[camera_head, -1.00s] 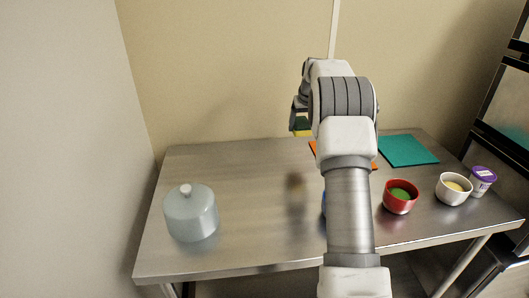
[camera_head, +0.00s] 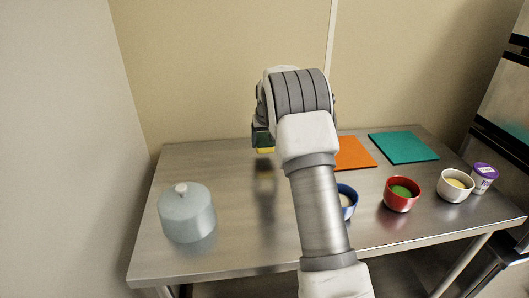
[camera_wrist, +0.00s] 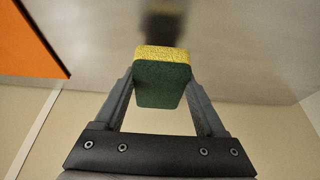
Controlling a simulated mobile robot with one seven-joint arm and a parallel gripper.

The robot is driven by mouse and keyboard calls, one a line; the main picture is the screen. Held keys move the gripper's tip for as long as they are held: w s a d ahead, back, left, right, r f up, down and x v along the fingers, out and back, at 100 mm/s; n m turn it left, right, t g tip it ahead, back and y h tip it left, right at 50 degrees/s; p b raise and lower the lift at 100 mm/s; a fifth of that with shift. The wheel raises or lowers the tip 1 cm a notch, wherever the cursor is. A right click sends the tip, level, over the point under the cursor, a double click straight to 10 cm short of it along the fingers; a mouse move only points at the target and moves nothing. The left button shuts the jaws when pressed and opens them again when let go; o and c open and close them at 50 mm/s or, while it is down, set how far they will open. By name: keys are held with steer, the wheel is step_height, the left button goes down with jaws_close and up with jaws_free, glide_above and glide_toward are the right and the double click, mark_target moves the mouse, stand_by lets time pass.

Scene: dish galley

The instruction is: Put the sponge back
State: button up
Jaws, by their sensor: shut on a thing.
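The sponge (camera_wrist: 161,84), dark green with a yellow layer, is held between the two fingers of my gripper (camera_wrist: 160,92) in the wrist view. In the head view the sponge's yellow part (camera_head: 265,151) shows low beside my arm, above the back of the steel table (camera_head: 230,230). My gripper is shut on the sponge, and a dark reflection lies on the table below it. Much of my gripper is hidden behind my arm in the head view.
A pale blue lidded pot (camera_head: 187,214) stands at the left. An orange mat (camera_head: 354,153) and a teal mat (camera_head: 404,147) lie at the back right. A blue bowl (camera_head: 347,203), red bowl (camera_head: 401,196), white bowl (camera_head: 455,187) and purple-lidded tub (camera_head: 484,179) stand right. The left-middle tabletop is clear.

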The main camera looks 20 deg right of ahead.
mark_target(265, 151)
steer(key=shift+f, duration=2)
steer(key=shift+f+b, duration=0.2)
steer(key=shift+b, duration=0.15)
steer(key=o, duration=1.4)
steer(key=shift+r, duration=0.1)
